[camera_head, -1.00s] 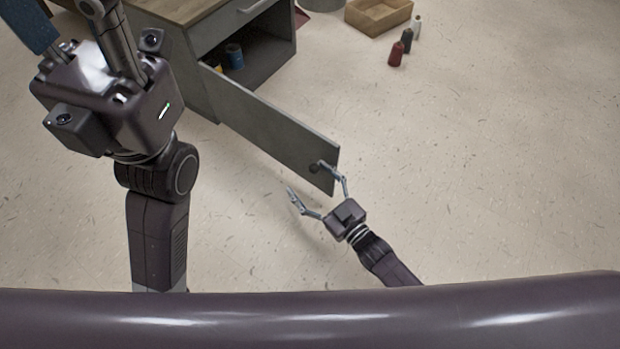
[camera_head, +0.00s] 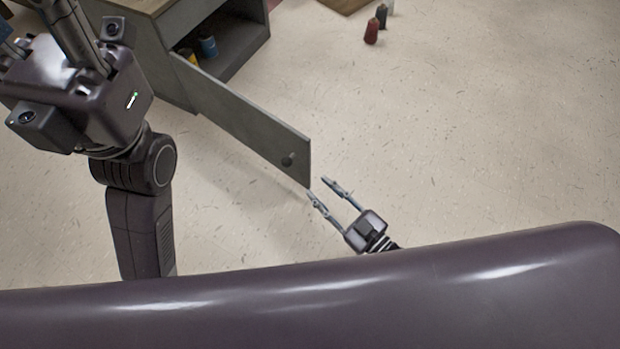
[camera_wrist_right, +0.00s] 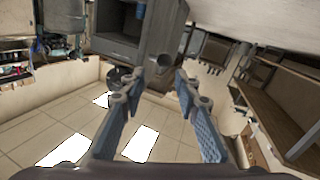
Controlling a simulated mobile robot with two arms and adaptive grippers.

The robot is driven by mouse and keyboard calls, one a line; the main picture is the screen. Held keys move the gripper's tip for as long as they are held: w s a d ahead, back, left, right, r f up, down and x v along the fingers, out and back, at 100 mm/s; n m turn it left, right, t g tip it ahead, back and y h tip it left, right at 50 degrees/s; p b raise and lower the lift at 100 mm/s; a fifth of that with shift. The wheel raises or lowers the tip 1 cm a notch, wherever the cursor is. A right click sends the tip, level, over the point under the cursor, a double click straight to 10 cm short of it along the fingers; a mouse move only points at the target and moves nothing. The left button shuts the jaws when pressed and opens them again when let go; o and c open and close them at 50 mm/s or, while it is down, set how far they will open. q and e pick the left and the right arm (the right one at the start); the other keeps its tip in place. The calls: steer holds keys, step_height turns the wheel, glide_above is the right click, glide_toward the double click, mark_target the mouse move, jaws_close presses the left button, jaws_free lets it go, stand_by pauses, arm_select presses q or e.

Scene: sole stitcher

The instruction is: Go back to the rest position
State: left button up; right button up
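My right gripper (camera_head: 321,187) is off the free end of the open grey cabinet door (camera_head: 245,125) in the head view. Its two fingers are apart with nothing between them. The wrist view also shows this gap between the fingers (camera_wrist_right: 155,95). The door's dark round knob (camera_head: 288,160) is free, a short way up and left of the fingertips. My left gripper (camera_head: 40,45) is at the upper left. Its body shows, but its fingertips are cut off by the frame edge, so I cannot tell its opening.
The grey cabinet (camera_head: 235,50) stands open at the top, with blue (camera_head: 209,46) and yellow (camera_head: 190,55) items inside. A red spool (camera_head: 371,32) and a dark spool (camera_head: 382,16) stand on the floor. The floor (camera_head: 480,120) right of the door is clear.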

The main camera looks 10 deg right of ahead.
steer(key=shift+s+d, duration=0.2)
steer(key=shift+s, duration=0.05)
stand_by(0.3)
